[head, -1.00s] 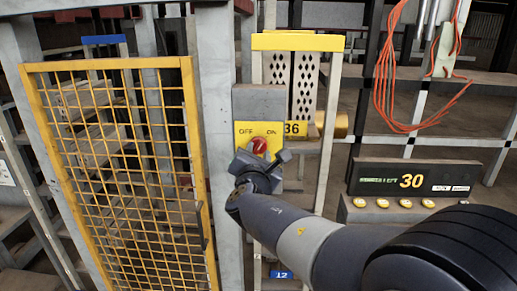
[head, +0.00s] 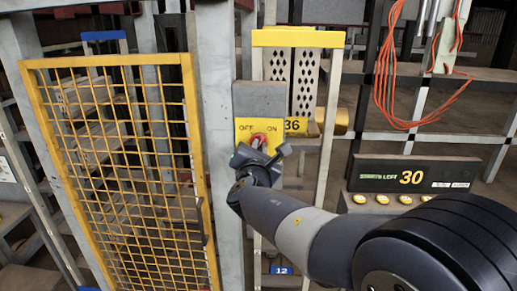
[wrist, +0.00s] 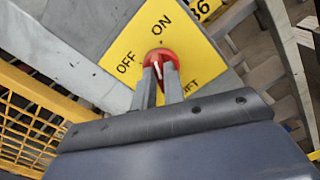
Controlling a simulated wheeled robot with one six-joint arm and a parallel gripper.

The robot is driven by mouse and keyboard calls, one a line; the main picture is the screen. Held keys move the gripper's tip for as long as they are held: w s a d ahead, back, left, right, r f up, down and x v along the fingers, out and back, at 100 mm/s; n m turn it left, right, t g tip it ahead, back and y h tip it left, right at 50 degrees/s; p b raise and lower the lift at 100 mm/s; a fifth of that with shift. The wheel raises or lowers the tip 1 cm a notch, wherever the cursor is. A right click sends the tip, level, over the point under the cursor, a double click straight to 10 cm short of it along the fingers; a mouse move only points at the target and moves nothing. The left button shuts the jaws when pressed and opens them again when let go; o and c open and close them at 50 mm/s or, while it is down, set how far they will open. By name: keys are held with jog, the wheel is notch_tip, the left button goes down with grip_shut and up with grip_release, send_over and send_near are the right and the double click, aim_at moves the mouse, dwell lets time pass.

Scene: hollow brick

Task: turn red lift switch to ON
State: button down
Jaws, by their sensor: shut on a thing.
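The red lift switch (wrist: 160,57) is a round red knob with a white mark, on a yellow plate (wrist: 140,48) lettered OFF and ON. It also shows in the head view (head: 260,138), partly covered by my gripper (head: 257,148). In the wrist view my gripper (wrist: 167,72) has its two fingers on either side of the knob's grip, shut on it. The white mark shows between the fingertips. I cannot tell for sure which word the knob points to. The wrist is rolled relative to the plate, whose lettering slants in the wrist view.
A yellow mesh gate (head: 125,175) stands left of the grey post. A black display (head: 415,175) reading 30, with several yellow buttons below, is at the right. An orange cable (head: 385,95) hangs above it. A yellow-topped frame (head: 298,40) stands behind the switch box.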

jog(key=shift+f+b, duration=0.1)
jog(key=shift+b, duration=0.2)
jog(key=shift+f+m+b, duration=0.15)
jog(key=shift+m+b, duration=0.15)
jog(key=shift+b, duration=0.25)
jog(key=m+b, duration=0.1)
jog(key=b, duration=0.2)
jog(key=shift+m, duration=0.3)
jog(key=shift+d+r+m+b, duration=0.1)
jog(key=shift+r+m+b, duration=0.1)
jog(key=shift+m+b, duration=0.7)
jog(key=c, duration=1.5)
grip_release()
